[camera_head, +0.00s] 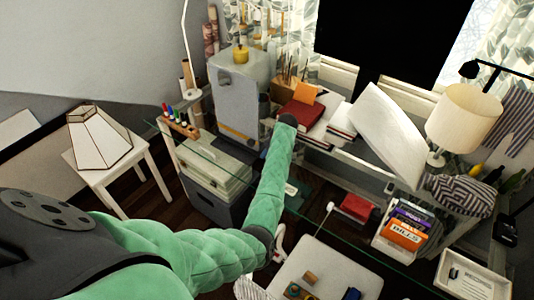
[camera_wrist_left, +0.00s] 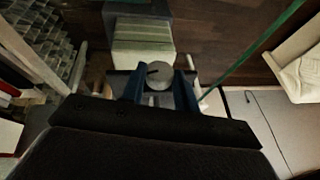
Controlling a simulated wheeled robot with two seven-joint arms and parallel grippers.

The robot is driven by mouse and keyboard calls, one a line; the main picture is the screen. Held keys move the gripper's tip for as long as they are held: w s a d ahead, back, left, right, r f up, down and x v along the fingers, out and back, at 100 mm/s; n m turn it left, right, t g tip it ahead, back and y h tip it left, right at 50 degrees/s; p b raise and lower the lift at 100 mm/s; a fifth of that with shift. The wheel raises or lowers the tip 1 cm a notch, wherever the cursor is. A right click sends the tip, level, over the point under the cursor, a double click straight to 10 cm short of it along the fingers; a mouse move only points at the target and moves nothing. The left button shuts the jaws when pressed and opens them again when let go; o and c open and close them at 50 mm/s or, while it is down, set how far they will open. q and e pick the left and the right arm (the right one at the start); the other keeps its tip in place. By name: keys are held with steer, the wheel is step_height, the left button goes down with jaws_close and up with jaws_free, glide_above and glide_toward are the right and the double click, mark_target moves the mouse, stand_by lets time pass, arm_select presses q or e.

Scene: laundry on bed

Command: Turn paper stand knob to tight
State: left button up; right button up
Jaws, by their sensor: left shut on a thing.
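A round grey knob (camera_wrist_left: 159,72) with a dark pointer mark shows in the left wrist view. My left gripper (camera_wrist_left: 160,82) is shut on it, with one blue finger on each side. In the head view my left arm reaches up to the desk and its dark wrist end (camera_head: 288,119) is beside the red book; the fingers and knob are hidden there. A white tilted board (camera_head: 385,125), perhaps the paper stand, stands to the right of the wrist. I cannot tell how the knob joins it. My right gripper is not in view.
A red book (camera_head: 302,114) and other books lie by my left wrist. A cream lamp (camera_head: 462,118) stands right of the board. A glass edge (camera_head: 345,244) runs below my forearm. A grey cabinet (camera_head: 240,100) stands to the left.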

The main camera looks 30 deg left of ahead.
arm_select(q)
steer(key=shift+w+f+g, duration=0.1)
steer(key=shift+f+g, duration=0.05)
steer(key=shift+g, duration=0.55)
steer(key=shift+m+g+b, duration=0.3)
steer(key=shift+g+b, duration=0.2)
steer(key=shift+g, duration=0.1)
steer(key=shift+d+f+g+y, duration=0.1)
steer(key=shift+g+y, duration=0.2)
steer(key=shift+y, duration=0.1)
steer(key=o, duration=1)
steer(key=shift+c, duration=0.2)
steer(key=shift+w, duration=0.1)
steer(key=shift+w+d+r+b, duration=0.15)
steer(key=shift+w+r+b, duration=0.1)
steer(key=shift+r+b, duration=0.2)
steer(key=b+v, duration=0.2)
steer(key=v, duration=0.1)
steer(key=shift+w+d+r, duration=0.2)
steer(key=shift+b+v, duration=0.55)
steer(key=shift+v, duration=1)
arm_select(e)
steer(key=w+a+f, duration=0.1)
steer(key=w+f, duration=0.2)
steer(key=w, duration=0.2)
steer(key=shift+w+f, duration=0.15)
arm_select(q)
steer(key=shift+s+a, duration=0.1)
